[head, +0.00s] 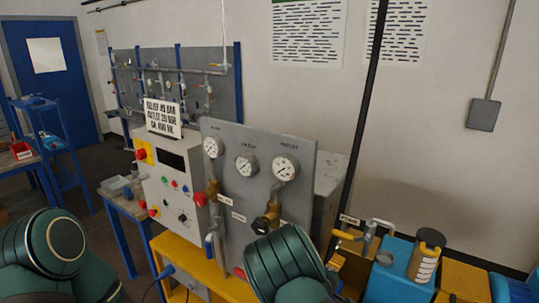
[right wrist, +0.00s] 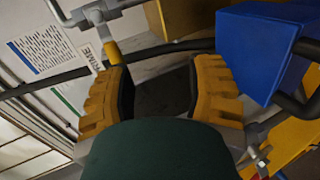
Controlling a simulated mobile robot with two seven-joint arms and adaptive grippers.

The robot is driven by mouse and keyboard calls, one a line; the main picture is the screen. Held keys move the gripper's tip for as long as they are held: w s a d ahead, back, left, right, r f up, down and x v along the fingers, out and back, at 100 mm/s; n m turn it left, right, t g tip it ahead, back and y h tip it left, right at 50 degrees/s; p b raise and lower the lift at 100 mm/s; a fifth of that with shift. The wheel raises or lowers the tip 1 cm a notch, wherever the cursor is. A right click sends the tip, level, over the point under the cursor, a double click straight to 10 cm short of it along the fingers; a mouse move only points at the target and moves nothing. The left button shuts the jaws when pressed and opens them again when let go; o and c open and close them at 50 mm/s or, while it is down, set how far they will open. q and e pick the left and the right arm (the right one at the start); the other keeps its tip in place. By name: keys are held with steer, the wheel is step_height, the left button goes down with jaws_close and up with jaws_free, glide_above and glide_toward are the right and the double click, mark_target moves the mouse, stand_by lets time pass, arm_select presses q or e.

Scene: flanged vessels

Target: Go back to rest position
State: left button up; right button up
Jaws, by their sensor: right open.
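My right gripper (right wrist: 160,84) shows in the right wrist view with its two yellow, black-padded fingers wide apart. Nothing is between them but a dark patch of background. A grey pipe with a yellow handle (right wrist: 111,50) shows just beyond the left finger; I cannot tell whether they touch. In the head view, a green link of my right arm rises at the bottom middle, in front of the grey gauge panel (head: 228,165). Green links of my left arm fill the lower left corner.
A white control box (head: 173,190) stands left of the gauge panel on a yellow stand (head: 187,252). At right are a blue block (head: 390,275), a brown-capped container (head: 424,262) and a yellow-handled valve (head: 347,235). A black pole (head: 366,110) rises behind. Floor shows at left.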

steer(key=s+d+f+m+g+y, duration=0.1)
steer(key=s+f+m+g+y, duration=0.45)
steer(key=s+f, duration=1.1)
steer(key=s+a+r+m+g+y, duration=0.1)
steer(key=s+a+m+g+y, duration=0.25)
steer(key=s+a, duration=0.45)
steer(key=s+a+m+g+y, duration=0.2)
steer(key=s+a+m+y, duration=0.15)
steer(key=s, duration=0.85)
steer(key=w+a+f+t+b, duration=0.2)
steer(key=w+f+b, duration=0.1)
steer(key=w+b, duration=0.4)
steer(key=shift+a+n+b, duration=0.15)
steer(key=shift+n+b, duration=0.3)
steer(key=shift+b, duration=0.25)
